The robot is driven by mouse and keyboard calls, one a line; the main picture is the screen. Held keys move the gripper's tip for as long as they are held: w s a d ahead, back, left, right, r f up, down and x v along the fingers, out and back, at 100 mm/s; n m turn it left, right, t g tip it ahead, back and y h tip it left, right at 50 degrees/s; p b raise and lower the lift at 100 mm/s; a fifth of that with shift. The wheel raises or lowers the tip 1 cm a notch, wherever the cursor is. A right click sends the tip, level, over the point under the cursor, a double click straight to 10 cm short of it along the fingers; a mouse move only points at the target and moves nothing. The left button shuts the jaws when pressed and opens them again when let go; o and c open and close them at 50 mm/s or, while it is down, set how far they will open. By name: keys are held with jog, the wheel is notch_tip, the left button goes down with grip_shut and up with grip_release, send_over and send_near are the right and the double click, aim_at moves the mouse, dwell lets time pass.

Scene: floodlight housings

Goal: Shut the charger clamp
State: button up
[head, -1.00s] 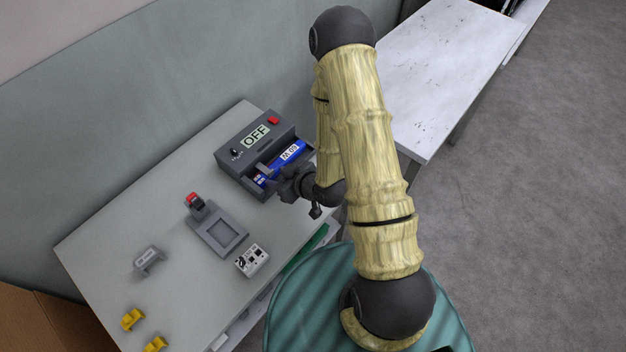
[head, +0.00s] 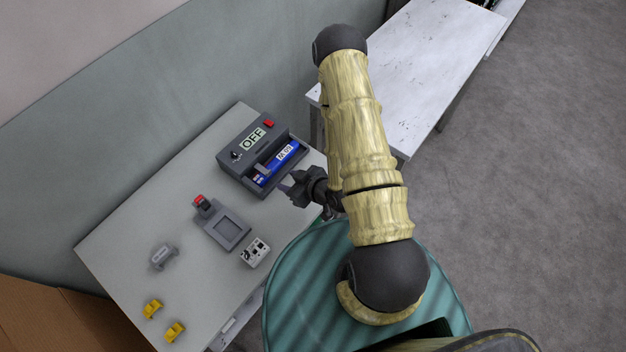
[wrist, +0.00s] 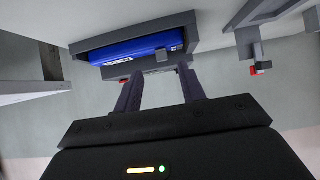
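The charger (head: 235,152) is a dark grey box at the table's back right, its display reading OFF. A blue battery (head: 285,155) lies in its front bay; it also shows in the wrist view (wrist: 140,47). A small grey piece (head: 261,168) at the battery's left end may be the clamp; I cannot tell its position clearly. My gripper (head: 287,184) is just in front of the bay, apart from the battery. In the wrist view its two fingers (wrist: 160,88) are spread, with nothing held between them.
A grey fixture (head: 213,229) with a red-tipped lever stands left of the charger, beside a white socket block (head: 255,252). A grey part (head: 162,256) and two yellow parts (head: 153,308) lie farther left. A white table (head: 425,60) stands behind my arm.

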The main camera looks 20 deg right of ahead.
jog(key=p+v, duration=0.9)
jog(key=shift+s+d+r, duration=0.15)
jog(key=shift+s+d, duration=0.1)
dwell(0.5)
jog(key=w+d+r+m+g+h+b, duration=0.1)
jog(key=w+d+r+g+h+b, duration=0.3)
jog(key=w+r, duration=0.45)
jog(key=s+a+r+m+g+h+b, duration=0.1)
jog(key=s+r+m, duration=0.2)
jog(key=r, duration=0.4)
jog(key=s+r+m+g+h+b, duration=0.1)
jog(key=s+r+m, duration=0.1)
jog(key=s+r, duration=0.3)
notch_tip(320, 180, up, 3)
jog(key=shift+a+r+m, duration=0.15)
jog(key=shift+a+m, duration=0.2)
jog(key=shift+m, duration=0.05)
